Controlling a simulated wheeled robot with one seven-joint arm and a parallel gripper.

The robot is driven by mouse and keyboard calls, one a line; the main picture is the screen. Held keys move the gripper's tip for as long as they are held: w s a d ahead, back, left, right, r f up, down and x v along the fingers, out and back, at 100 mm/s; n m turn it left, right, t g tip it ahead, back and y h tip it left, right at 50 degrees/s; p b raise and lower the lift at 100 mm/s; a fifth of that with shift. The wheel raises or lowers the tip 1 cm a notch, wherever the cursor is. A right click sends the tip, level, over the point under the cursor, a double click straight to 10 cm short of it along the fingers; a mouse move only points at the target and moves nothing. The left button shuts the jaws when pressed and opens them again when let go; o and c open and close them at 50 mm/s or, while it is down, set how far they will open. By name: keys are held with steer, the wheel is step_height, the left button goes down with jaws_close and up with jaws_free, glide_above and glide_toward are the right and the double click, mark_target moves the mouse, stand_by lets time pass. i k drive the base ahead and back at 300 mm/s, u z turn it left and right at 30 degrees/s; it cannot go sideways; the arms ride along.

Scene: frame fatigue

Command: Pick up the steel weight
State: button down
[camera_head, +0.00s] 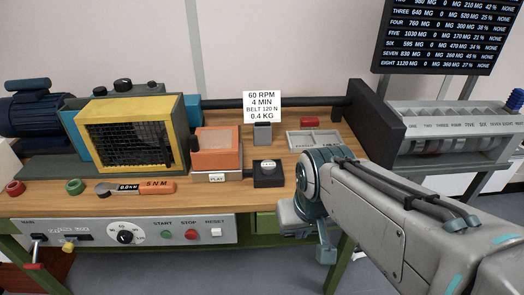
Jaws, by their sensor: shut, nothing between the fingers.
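A dark box (268,178) stands on the wooden bench, with a small pale round piece (268,165) on top; its marking is too small to read. A small grey block (262,134) stands behind it, below a white sign. I cannot tell for certain which of these is the steel weight. My gripper (326,252) hangs at the bench's front edge, to the right of and nearer than the dark box. It is shut and empty, apart from both pieces. My arm hides part of the bench's right side.
The wooden bench (215,200) carries a yellow-framed machine (135,140), an orange box (217,150), a torque tool (143,187) and a grey tray (318,141). A white sign (262,107) stands at the back. A control panel (125,232) runs along the front. Bare wood lies left of my gripper.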

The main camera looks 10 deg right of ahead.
mark_target(267, 167)
steer(key=u, duration=2.1)
steer(key=i, duration=1.15)
steer(key=z, duration=3.95)
steer(key=i, duration=0.55)
